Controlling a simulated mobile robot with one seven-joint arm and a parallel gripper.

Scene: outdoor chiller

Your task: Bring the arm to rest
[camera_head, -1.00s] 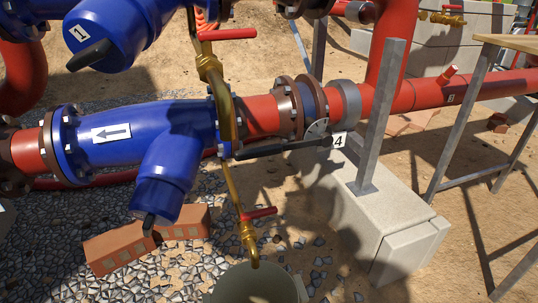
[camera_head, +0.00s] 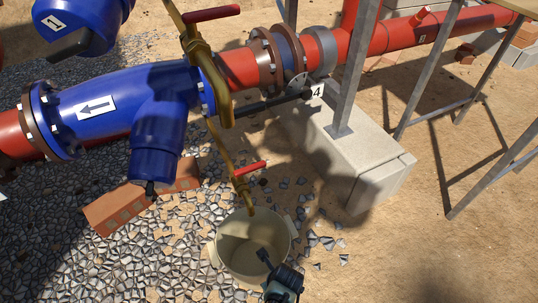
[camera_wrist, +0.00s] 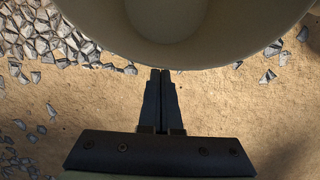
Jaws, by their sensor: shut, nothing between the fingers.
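My gripper (camera_head: 268,262) shows at the bottom of the head view, in front of the near side of a cream bucket (camera_head: 222,246). In the wrist view my gripper (camera_wrist: 161,72) has its two dark fingers together and empty. The fingertips reach close to the bucket's rim (camera_wrist: 230,58) at the top of that view; I cannot tell whether they touch it. The rest of my arm is mostly out of view.
A blue strainer (camera_head: 120,105) on red piping (camera_head: 238,68) crosses above the bucket. A brass drain valve with a red handle (camera_head: 248,170) hangs over the bucket. A concrete block (camera_head: 375,165) with a steel post stands right. Bricks (camera_head: 118,208) lie left; sand at lower right is clear.

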